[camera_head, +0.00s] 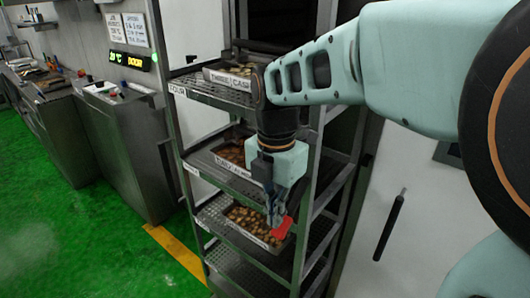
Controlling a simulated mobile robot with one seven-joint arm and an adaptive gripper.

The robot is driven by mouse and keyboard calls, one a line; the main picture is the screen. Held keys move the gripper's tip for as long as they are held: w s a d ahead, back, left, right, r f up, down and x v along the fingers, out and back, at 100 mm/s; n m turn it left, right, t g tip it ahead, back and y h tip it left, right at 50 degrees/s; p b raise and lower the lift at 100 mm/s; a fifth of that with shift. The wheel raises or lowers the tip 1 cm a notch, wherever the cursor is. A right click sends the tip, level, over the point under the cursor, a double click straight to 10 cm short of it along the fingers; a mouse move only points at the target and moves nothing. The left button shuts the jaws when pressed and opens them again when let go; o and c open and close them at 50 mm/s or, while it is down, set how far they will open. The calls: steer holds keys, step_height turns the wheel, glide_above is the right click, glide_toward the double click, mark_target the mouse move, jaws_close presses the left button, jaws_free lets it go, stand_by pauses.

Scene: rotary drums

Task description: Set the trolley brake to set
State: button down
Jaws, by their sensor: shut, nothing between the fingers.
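The trolley (178,130) is a tall grey metal rack with perforated shelves, standing in the middle of the view. My gripper (275,224) points down in front of its lower shelves and is shut. A small red piece (284,228) shows right at the fingertips; I cannot tell whether they touch it or whether it is the brake. No other part that could be the brake can be made out. My arm hides part of the trolley's right side and upper shelves.
Trays of brown pieces (246,222) lie on the shelves. Steel counters (130,140) stand at the left. A dark bar handle (390,225) is on the white panel at the right. The green floor (60,230) is clear at the lower left, with a yellow line (175,250).

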steer(key=shift+w+d+f+b, duration=0.3)
steer(key=shift+f, duration=0.2)
steer(key=shift+w+f, duration=0.15)
steer(key=shift+f, duration=0.05)
